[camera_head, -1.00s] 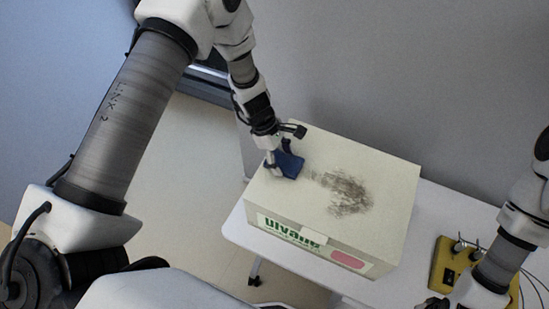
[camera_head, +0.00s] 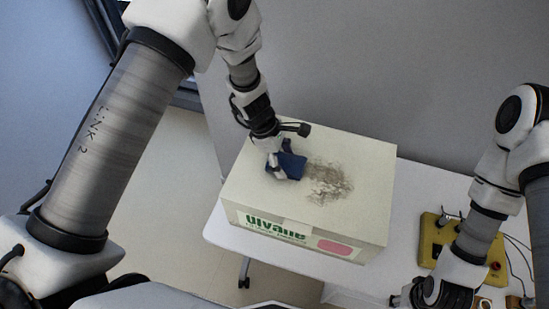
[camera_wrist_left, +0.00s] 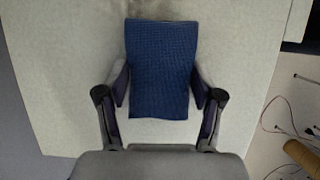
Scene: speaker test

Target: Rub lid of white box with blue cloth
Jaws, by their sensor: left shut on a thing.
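The white box (camera_head: 300,218) stands on a white table, its lid (camera_head: 350,155) facing up. A grey-brown smudge (camera_head: 328,184) marks the lid's middle. My left gripper (camera_head: 275,162) is shut on the blue cloth (camera_head: 291,166), which lies on or just over the lid, left of the smudge. In the left wrist view the cloth (camera_wrist_left: 162,68) sits between the two fingers, with a bit of smudge (camera_wrist_left: 170,8) at the top edge. My right arm is at the lower right; its gripper (camera_head: 425,292) shows only in part, away from the box, and its fingers are unclear.
The white table (camera_head: 425,190) has bare room right of the box. A yellow device (camera_head: 432,238) with knobs and cables stands at the right, beside my right arm. A grey wall (camera_head: 400,60) rises behind the box.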

